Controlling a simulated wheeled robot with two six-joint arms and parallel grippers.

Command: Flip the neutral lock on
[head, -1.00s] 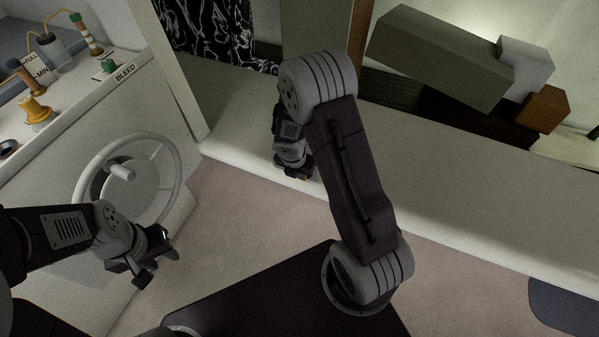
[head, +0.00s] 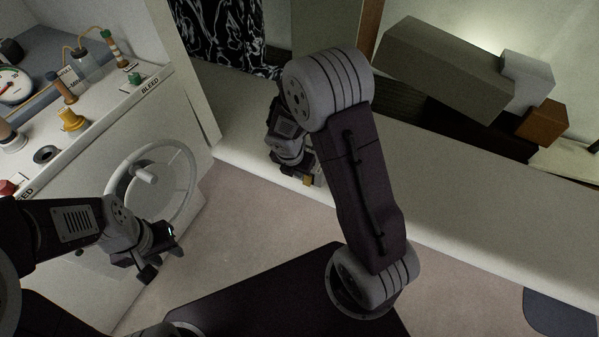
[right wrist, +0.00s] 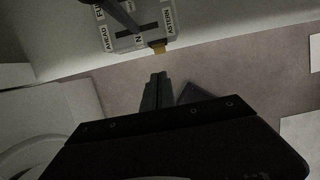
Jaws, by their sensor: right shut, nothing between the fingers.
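In the right wrist view a grey control box (right wrist: 134,40) carries the labels AHEAD, N and ASTERN, with a dark lever (right wrist: 118,12) rising across it. In the head view my right arm partly hides that gripper (head: 303,172). My left gripper (head: 164,262) looks open and empty beside the steering wheel.
A white steering wheel (head: 152,184) stands on the console front at left. The console top holds a yellow knob (head: 71,119), a gauge (head: 12,85) and bottles. A long pale bench (head: 440,190) runs behind my right arm. Open floor (head: 245,225) lies between.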

